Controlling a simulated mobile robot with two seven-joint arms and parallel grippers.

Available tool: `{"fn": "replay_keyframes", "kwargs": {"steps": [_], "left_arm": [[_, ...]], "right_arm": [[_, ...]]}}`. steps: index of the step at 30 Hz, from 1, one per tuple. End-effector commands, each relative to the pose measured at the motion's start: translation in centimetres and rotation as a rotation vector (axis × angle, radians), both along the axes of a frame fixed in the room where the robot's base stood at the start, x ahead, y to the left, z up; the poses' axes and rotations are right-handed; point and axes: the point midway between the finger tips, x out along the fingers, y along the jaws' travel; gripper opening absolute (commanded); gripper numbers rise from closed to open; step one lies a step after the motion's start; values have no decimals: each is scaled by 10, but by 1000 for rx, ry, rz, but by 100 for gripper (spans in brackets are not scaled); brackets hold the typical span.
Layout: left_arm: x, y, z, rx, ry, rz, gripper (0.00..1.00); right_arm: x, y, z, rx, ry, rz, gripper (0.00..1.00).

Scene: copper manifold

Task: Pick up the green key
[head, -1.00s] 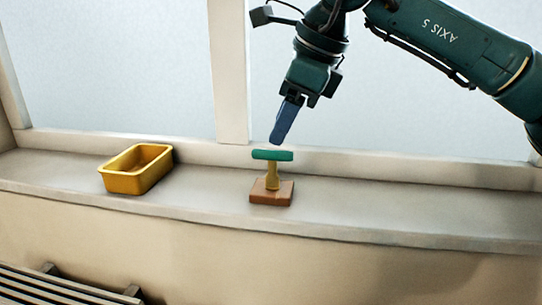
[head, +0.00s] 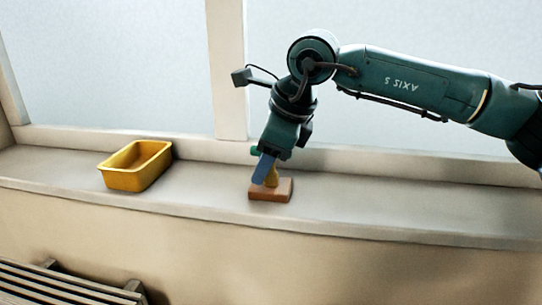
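The green key (head: 254,150) is mostly hidden behind my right gripper in the head view; only a small green end shows at the gripper's left side. It sits at the top of a brass-coloured stem (head: 272,178) that rises from a brown square base (head: 283,192) on the sill. My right gripper (head: 262,172) points down at the key, with its blue finger in front of the key and stem. Whether the fingers are closed on the key cannot be seen. My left gripper is not in view.
A yellow open bin (head: 125,181) stands to the left on the pale window sill (head: 370,205). The window frame's upright post (head: 228,70) rises behind the sill. A slatted grey bench or rack (head: 65,285) is at lower left. The sill right of the base is clear.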

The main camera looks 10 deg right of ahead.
Motion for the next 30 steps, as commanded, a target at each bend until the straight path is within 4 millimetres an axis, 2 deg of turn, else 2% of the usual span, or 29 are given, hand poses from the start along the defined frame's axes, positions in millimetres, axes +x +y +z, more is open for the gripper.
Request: {"fn": "replay_keyframes", "kwargs": {"steps": [2, 16, 26, 30], "left_arm": [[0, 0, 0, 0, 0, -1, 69], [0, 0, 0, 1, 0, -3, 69], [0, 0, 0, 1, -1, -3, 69], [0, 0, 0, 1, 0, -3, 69]], "right_arm": [[0, 0, 0, 0, 0, 0, 39], [1, -1, 1, 0, -3, -2, 1], [2, -2, 3, 0, -8, -6, 0], [3, -2, 13, 3, -11, -8, 0]]}}
